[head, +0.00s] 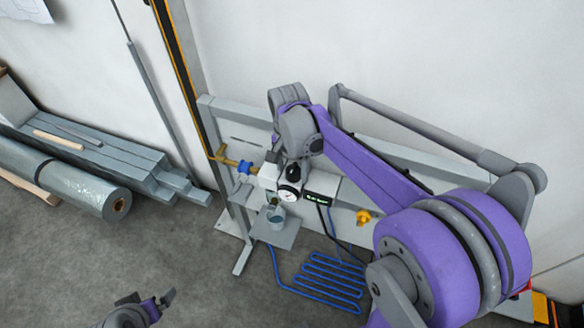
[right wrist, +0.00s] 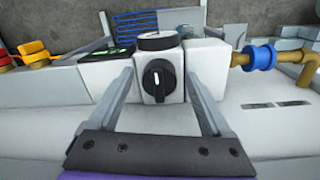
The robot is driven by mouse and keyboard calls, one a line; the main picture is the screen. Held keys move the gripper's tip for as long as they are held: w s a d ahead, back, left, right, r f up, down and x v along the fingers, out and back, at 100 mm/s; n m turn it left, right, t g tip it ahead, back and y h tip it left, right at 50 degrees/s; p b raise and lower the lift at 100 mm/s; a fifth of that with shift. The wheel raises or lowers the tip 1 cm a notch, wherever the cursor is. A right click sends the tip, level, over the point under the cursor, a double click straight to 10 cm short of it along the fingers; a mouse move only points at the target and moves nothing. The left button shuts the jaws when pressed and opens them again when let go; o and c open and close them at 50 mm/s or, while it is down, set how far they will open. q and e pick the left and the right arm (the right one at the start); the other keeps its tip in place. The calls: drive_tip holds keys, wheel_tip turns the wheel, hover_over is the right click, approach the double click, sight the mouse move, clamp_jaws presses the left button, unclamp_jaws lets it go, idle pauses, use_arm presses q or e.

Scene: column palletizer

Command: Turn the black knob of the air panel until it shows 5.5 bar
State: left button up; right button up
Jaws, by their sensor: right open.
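The black knob (right wrist: 158,79) sits on the front of a white block in the right wrist view, its white mark pointing roughly upright. In the head view the knob (head: 292,175) is partly seen just above the round gauge (head: 289,195). The gauge (right wrist: 155,42) shows edge-on in the wrist view; its reading is too small to tell. A dark display with green characters (head: 318,199) is beside it, unreadable. My right gripper (right wrist: 160,74) is open, with one finger on each side of the knob, apart from it. My left gripper (head: 165,300) is low in the head view, its opening unclear.
Brass pipe with a blue fitting (head: 244,166) joins the panel's left side. A small cup (head: 276,219) stands on a shelf below. A yellow fitting (head: 364,216) is to the right. Blue hose (head: 325,277) coils on the floor. Metal bars and a roll (head: 95,196) lie at left.

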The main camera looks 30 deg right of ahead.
clamp_jaws()
drive_tip(key=shift+n, duration=0.3)
drive_tip(key=n, duration=0.5)
drive_tip(key=shift+s+b, duration=0.1)
drive_tip(key=shift+b, duration=0.3)
drive_tip(key=n, duration=0.6)
drive_tip(key=shift+d+t, duration=0.15)
drive_tip(key=shift+t, duration=0.15)
drive_tip(key=shift+n, duration=0.3)
unclamp_jaws()
